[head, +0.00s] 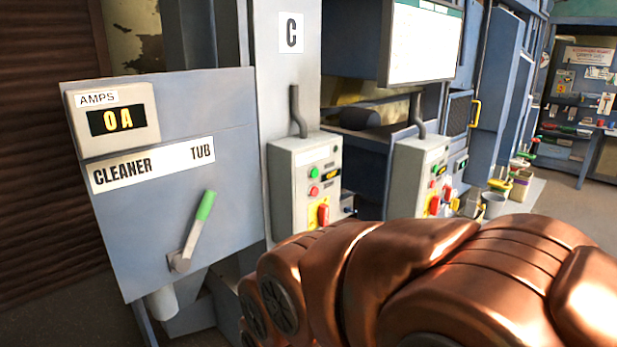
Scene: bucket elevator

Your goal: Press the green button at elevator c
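A light grey control box (283,190) hangs on the grey column under a white sign with a black letter C (291,32). Its front faces right, so I see it at a slant. A green button (313,172) sits near the top of that front, with a red button (314,191) just below it. A red and yellow switch (322,214) is lower down. My copper-coloured arm fills the lower right and passes in front of the box's lower area. My gripper does not show, so I cannot see its fingers or where it is relative to the button.
A similar control box (405,178) with its own buttons stands further right. A grey cabinet (150,230) marked "CLEANER TUB", with a green-handled lever (199,220), juts out at left. Buckets (520,186) stand along the right wall. Open floor (575,205) shows at far right.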

